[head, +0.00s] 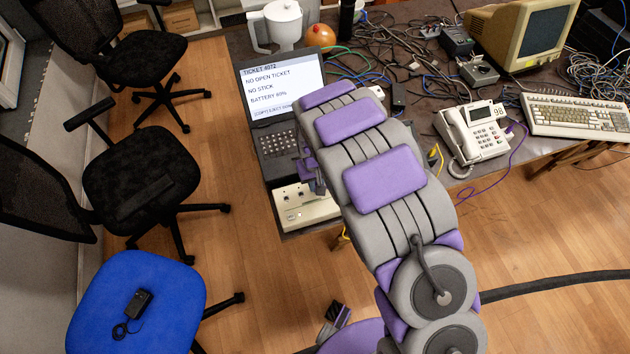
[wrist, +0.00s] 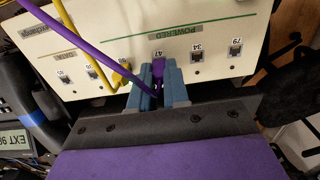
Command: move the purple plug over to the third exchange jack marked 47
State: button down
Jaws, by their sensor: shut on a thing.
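In the wrist view my gripper (wrist: 158,92) is shut on the purple plug (wrist: 158,66), whose top shows between the blue-grey finger pads. The plug is right at the beige panel (wrist: 120,22), directly below the label 47 (wrist: 158,51). The jack under that label is hidden by the plug and fingers. I cannot tell whether the plug is seated in it. The purple cable (wrist: 75,40) runs from the upper left to the gripper. In the head view, my gripper (head: 309,172) is partly hidden by my arm, just above the beige jack box (head: 303,214).
A yellow cable (wrist: 114,50) enters the panel just left of my gripper. Free jacks marked 34 (wrist: 197,58) and 79 (wrist: 234,53) lie to the right. A laptop (head: 281,90), a desk phone (head: 472,135) and tangled cables (head: 405,45) crowd the table.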

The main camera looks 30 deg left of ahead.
jog(key=shift+f, duration=0.3)
dwell(0.5)
jog(key=c, duration=1)
grip_release()
jog(key=shift+c, duration=0.2)
notch_tip(320, 180, up, 17)
jog(key=p, duration=0.3)
jog(key=shift+r, duration=0.15)
